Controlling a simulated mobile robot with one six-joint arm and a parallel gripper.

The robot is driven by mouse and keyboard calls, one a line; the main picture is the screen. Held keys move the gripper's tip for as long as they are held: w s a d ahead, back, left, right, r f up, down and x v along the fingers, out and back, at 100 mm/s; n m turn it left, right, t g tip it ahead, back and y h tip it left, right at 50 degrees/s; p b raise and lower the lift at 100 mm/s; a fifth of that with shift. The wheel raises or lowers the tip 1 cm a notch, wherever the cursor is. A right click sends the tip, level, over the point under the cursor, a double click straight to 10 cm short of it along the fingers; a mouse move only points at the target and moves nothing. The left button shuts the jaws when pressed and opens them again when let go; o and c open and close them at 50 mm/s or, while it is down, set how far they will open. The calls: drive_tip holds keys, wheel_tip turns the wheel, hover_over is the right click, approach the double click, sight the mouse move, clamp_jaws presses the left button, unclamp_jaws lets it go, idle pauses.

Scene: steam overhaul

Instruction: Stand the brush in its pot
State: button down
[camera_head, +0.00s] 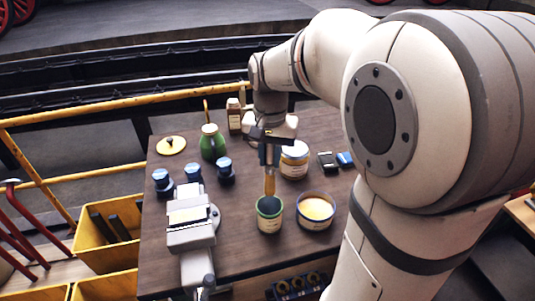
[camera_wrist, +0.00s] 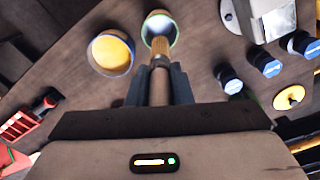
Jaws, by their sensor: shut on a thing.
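My gripper (camera_head: 269,158) is shut on the brush (camera_head: 269,184) and holds it roughly upright, its light brown lower part pointing down. The brush also shows between the fingers in the wrist view (camera_wrist: 160,82). Directly below is a small round pot (camera_head: 269,225) with a green rim and pale label, standing on the bench; it also shows in the wrist view (camera_wrist: 147,27). The brush's upper end is hidden by my gripper.
A tub with yellow contents (camera_head: 316,224) stands close right of the pot. A white-lidded jar (camera_head: 294,169) is behind it. A metal vise (camera_head: 190,236) and several blue-topped items (camera_head: 193,173) are left. A green can (camera_head: 212,147) stands farther back on the dark bench (camera_head: 165,235).

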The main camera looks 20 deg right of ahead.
sight(270, 179)
drive_tip(key=shift+f+b, duration=3.5)
drive_tip(key=shift+f, duration=1.6)
drive_tip(key=c, duration=1.2)
unclamp_jaws()
wheel_tip(270, 179, up, 8)
drive_tip(key=shift+f, duration=0.1)
drive_tip(key=s+f+n+t, duration=0.2)
drive_tip(key=s+f+n, duration=0.3)
drive_tip(key=s, duration=0.9)
drive_tip(key=shift+f+t, duration=0.4)
drive_tip(key=shift+f, duration=0.45)
